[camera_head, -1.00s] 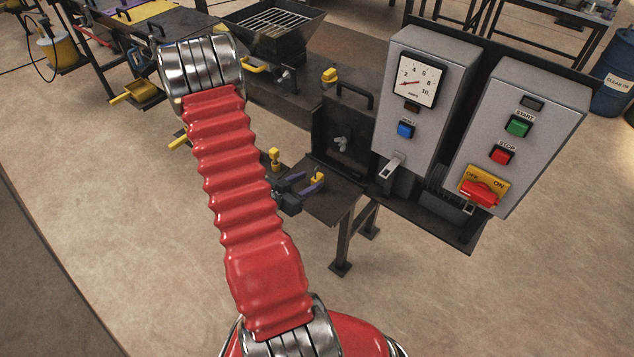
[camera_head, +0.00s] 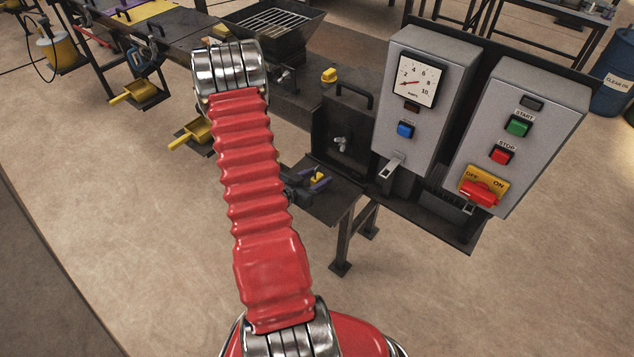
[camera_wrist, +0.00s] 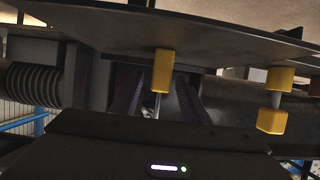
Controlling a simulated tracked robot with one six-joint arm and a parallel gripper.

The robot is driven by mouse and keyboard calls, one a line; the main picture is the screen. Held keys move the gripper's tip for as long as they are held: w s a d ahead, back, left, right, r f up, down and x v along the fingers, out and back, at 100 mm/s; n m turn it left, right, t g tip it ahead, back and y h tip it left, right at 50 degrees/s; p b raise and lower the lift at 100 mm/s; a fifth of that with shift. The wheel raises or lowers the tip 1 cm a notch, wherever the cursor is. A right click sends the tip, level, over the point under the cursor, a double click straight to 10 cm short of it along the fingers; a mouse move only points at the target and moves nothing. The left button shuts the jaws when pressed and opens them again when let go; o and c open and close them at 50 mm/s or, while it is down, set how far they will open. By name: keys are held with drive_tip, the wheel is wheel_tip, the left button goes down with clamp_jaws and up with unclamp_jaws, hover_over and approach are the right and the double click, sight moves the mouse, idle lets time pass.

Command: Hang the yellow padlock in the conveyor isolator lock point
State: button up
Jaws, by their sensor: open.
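A small yellow block (camera_head: 317,176), possibly the padlock, is at the low dark shelf beside the press frame. In the wrist view, a yellow block (camera_wrist: 163,70) shows between the two purple-faced fingers of my gripper (camera_wrist: 160,98). My gripper is open, its fingers on either side of the block in that view; contact cannot be told. In the head view my gripper (camera_head: 311,182) is partly hidden by my red arm. The isolator switch (camera_head: 480,191), a red handle on a yellow OFF/ON plate, is on the right grey box, with a small metal loop (camera_head: 470,208) below it.
Another yellow piece (camera_wrist: 272,120) on a grey stem stands right of the fingers in the wrist view. A yellow piece (camera_head: 329,75) sits on the bench. Open floor lies in front.

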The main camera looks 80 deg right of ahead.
idle(0.5)
clamp_jaws()
